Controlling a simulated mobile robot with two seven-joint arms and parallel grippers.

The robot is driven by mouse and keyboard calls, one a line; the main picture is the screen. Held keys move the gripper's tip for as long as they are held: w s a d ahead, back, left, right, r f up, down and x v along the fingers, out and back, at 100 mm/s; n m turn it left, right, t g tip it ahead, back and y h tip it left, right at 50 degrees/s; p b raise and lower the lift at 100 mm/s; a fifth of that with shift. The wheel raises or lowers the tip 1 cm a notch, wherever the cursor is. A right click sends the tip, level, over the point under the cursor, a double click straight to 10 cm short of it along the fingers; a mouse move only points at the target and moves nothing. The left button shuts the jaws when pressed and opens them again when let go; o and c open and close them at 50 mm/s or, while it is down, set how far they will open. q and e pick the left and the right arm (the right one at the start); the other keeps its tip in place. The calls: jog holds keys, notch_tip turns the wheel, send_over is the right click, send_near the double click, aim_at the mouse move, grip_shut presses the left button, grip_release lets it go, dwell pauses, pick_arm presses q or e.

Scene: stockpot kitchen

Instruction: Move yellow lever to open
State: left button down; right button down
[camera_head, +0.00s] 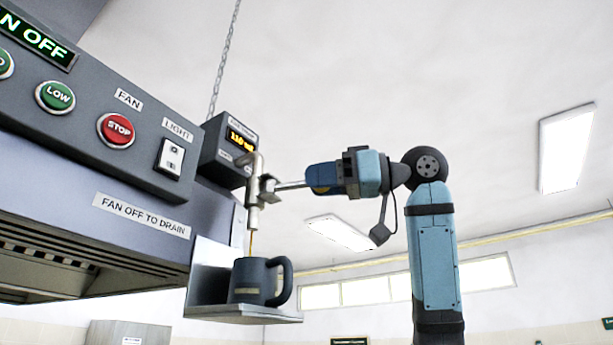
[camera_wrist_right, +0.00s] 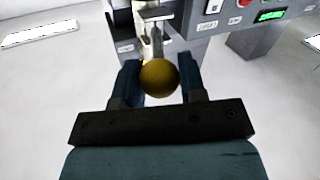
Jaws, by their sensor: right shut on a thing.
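The yellow lever's round knob (camera_wrist_right: 158,77) sits between the fingers of my right gripper (camera_head: 318,178) in the wrist view. My right gripper is shut on it. In the head view the lever's metal rod (camera_head: 290,185) runs left from my fingers to the metal valve (camera_head: 254,190), and the fingers mostly hide the knob. A thin yellow stream (camera_head: 251,241) hangs under the spout, above the dark mug (camera_head: 250,279). The mug stands upright on a small metal shelf (camera_head: 232,313). The mug's inside is hidden. My left gripper is not in view.
The range hood (camera_head: 85,190) fills the left, with a red STOP button (camera_head: 116,130) and a sign "FAN OFF TO DRAIN" (camera_head: 142,216). A chain (camera_head: 223,60) hangs above. The right side is open.

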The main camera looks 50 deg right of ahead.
jog(key=shift+w+d+n+g+y, duration=0.25)
jog(key=shift+d+n+g+y, duration=0.1)
jog(key=shift+n+g+y, duration=0.25)
jog(key=shift+w+d+n+g+y, duration=0.2)
jog(key=shift+d+n+g+y, duration=0.15)
jog(key=shift+y, duration=0.35)
jog(key=c, duration=0.9)
grip_release()
jog(key=shift+o, duration=0.9)
jog(key=shift+w+d, duration=0.1)
jog(key=b+v, duration=0.2)
jog(key=v, duration=1.2)
